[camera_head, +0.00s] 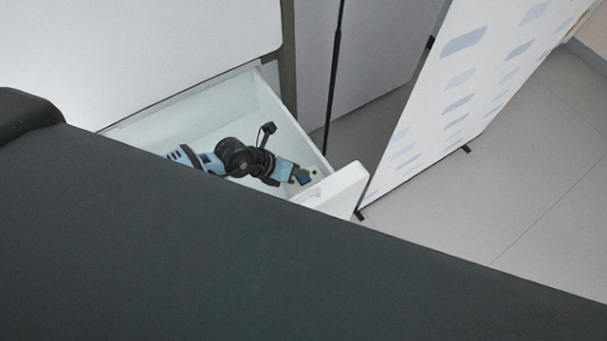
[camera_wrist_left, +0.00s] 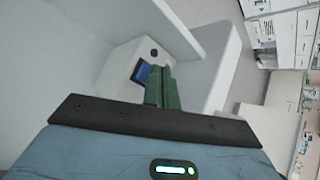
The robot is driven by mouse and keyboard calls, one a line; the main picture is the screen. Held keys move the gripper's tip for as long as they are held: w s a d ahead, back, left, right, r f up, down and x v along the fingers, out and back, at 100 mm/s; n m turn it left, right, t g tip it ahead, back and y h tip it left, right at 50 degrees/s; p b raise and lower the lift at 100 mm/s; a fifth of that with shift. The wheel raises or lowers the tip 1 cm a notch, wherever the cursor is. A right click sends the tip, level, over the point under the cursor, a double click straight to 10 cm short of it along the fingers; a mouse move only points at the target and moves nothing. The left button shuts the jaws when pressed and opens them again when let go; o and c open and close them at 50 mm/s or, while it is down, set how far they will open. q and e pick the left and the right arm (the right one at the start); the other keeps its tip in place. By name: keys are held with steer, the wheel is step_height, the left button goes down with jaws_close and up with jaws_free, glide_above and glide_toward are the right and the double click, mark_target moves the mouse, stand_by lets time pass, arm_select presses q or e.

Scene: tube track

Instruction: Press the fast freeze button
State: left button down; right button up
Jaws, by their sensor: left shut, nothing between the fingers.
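My left gripper (camera_head: 301,176) reaches over an open white drawer-like compartment, near the inner side of its front panel. In the left wrist view its green fingers (camera_wrist_left: 162,86) are shut with nothing between them. Just beyond the fingertips is a pale control panel (camera_wrist_left: 122,62) with a blue display (camera_wrist_left: 141,72), partly hidden by the fingers, and a small round black button or knob (camera_wrist_left: 154,53). I cannot read any label, so I cannot tell which control is the fast freeze button. Whether the fingertips touch the panel is unclear. My right gripper is not in view.
The compartment's white front (camera_head: 338,187) stands close to the gripper, and its side wall runs beside my arm. A white cabinet (camera_head: 170,35) rises behind. A patterned partition (camera_head: 450,95) stands at right, with open floor (camera_head: 530,190) beyond it.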

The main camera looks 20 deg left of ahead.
arm_select(q)
steer(key=shift+f, duration=0.45)
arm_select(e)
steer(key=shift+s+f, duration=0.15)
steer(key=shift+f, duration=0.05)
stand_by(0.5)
arm_select(q)
steer(key=shift+r, duration=0.15)
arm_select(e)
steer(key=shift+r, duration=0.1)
arm_select(q)
steer(key=shift+r+p, duration=0.65)
steer(key=shift+r, duration=0.1)
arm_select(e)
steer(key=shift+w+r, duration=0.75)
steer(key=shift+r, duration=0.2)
arm_select(q)
steer(key=shift+r+p, duration=1.85)
steer(key=shift+r, duration=0.75)
steer(key=shift+f, duration=0.1)
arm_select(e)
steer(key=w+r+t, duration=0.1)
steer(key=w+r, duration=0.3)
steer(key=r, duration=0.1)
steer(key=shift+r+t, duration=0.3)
